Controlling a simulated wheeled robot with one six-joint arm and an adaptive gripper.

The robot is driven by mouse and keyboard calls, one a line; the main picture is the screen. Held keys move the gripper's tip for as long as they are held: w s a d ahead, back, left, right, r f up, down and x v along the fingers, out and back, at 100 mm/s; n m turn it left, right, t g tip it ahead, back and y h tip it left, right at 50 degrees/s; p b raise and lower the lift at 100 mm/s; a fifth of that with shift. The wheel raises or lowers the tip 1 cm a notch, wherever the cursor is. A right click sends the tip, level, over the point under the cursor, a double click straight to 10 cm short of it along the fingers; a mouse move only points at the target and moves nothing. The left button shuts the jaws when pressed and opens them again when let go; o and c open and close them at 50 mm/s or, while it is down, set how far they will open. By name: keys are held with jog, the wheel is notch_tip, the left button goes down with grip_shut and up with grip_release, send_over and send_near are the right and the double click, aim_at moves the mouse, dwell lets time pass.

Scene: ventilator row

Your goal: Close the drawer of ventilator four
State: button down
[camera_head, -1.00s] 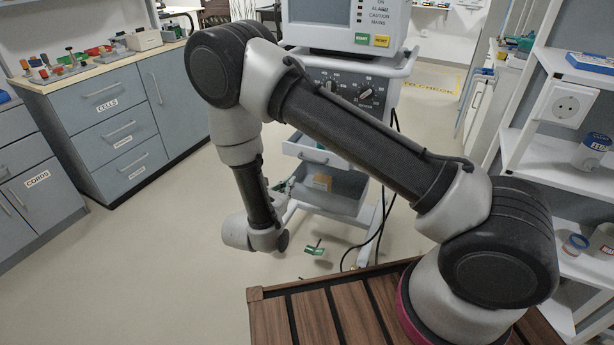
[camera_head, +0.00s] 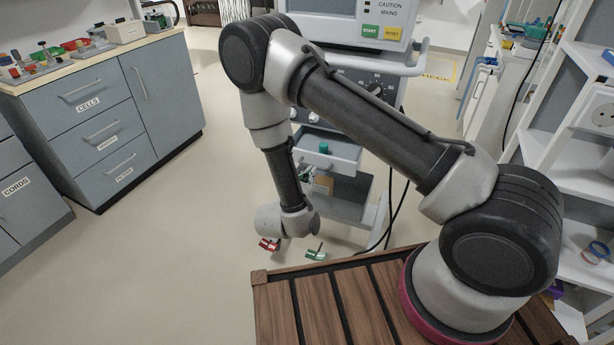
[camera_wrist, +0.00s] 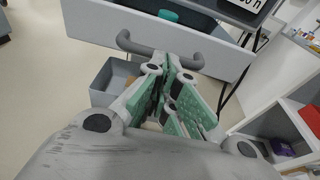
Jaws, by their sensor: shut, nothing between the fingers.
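The ventilator (camera_head: 385,65) stands ahead on a trolley, partly behind my arm; I see no number on it. Its drawer (camera_head: 345,160) is pulled out, with a teal object (camera_head: 324,147) inside. In the wrist view the drawer front (camera_wrist: 88,18) has a grey bar handle (camera_wrist: 150,50), and the teal object (camera_wrist: 168,15) shows above it. My gripper (camera_wrist: 172,70), with green pads, is shut and empty. Its tips are right at the handle in that view; I cannot tell whether they touch. In the head view it is mostly hidden by my arm.
Below the drawer is a grey bin (camera_wrist: 103,88) holding a brown box (camera_head: 322,184). Cables hang right of the trolley.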

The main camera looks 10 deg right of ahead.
aim_at(325, 151)
jog(key=r+x, duration=0.1)
jog(key=x, duration=0.8)
jog(key=r+x, duration=0.1)
jog(key=x, duration=0.3)
jog(key=shift+w+d+r, duration=0.3)
jog(key=shift+w, duration=0.25)
